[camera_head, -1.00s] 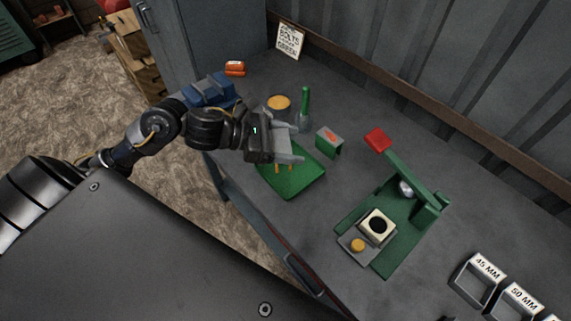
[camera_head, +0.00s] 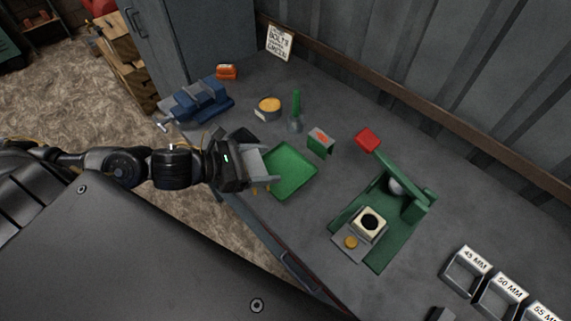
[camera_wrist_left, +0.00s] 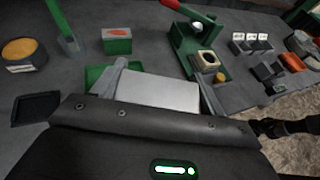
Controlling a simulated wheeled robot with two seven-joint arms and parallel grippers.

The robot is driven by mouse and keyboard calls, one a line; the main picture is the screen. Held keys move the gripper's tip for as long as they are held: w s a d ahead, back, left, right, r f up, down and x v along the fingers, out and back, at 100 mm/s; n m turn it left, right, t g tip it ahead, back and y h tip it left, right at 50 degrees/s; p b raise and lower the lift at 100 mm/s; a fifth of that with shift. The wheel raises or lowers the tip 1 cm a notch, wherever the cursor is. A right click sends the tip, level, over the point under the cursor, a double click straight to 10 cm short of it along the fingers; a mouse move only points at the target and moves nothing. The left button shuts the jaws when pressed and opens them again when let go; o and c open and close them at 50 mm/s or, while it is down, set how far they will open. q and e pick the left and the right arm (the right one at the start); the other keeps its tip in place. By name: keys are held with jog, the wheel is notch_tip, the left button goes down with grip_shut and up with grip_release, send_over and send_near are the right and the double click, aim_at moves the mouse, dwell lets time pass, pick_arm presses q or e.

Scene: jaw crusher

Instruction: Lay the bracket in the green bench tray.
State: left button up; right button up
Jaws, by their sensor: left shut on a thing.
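The bracket (camera_head: 252,163) is a light grey flat piece held in my left gripper (camera_head: 257,168), which is shut on it. In the left wrist view the bracket (camera_wrist_left: 160,92) shows as a pale plate between the grey fingers. Small brass-coloured parts show under the gripper in the head view. The green bench tray (camera_head: 292,170) has a bare floor where visible; the gripper is at its left edge, partly covering that side. A strip of the tray (camera_wrist_left: 95,75) shows behind the bracket in the wrist view. My right gripper (camera_wrist_left: 268,127) appears dark at the right edge; its jaws are unclear.
A blue vise (camera_head: 200,100), a yellow-topped tin (camera_head: 269,105), an upright green-handled tool (camera_head: 296,110) and a green box (camera_head: 320,141) stand beyond the tray. A green press (camera_head: 385,225) with a red-ended lever is to the right. Labelled bins (camera_head: 465,270) lie farther right.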

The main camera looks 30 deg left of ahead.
pick_arm(q)
jog(key=w+f, duration=0.3)
jog(key=w, duration=0.1)
jog(key=w+f+p, duration=0.1)
jog(key=w+f, duration=0.2)
jog(key=w, duration=0.1)
jog(key=w+f+p, duration=0.1)
jog(key=w+f, duration=0.2)
jog(key=w, duration=0.1)
jog(key=shift+w+d, duration=0.2)
jog(key=shift+w, duration=0.1)
pick_arm(e)
jog(key=shift+a+r, duration=0.2)
jog(key=shift+r, duration=0.35)
pick_arm(q)
notch_tip(320, 180, down, 3)
jog(key=shift+w+r+p, duration=0.1)
jog(key=shift+r+p, duration=0.05)
jog(key=shift+p, duration=1.05)
jog(key=shift+f, duration=0.25)
pick_arm(e)
jog(key=shift+r, duration=0.95)
pick_arm(q)
jog(key=shift+f, duration=0.2)
pick_arm(e)
jog(key=shift+f, duration=0.15)
pick_arm(q)
jog(key=o, duration=1.4)
pick_arm(e)
jog(key=shift+d, duration=0.1)
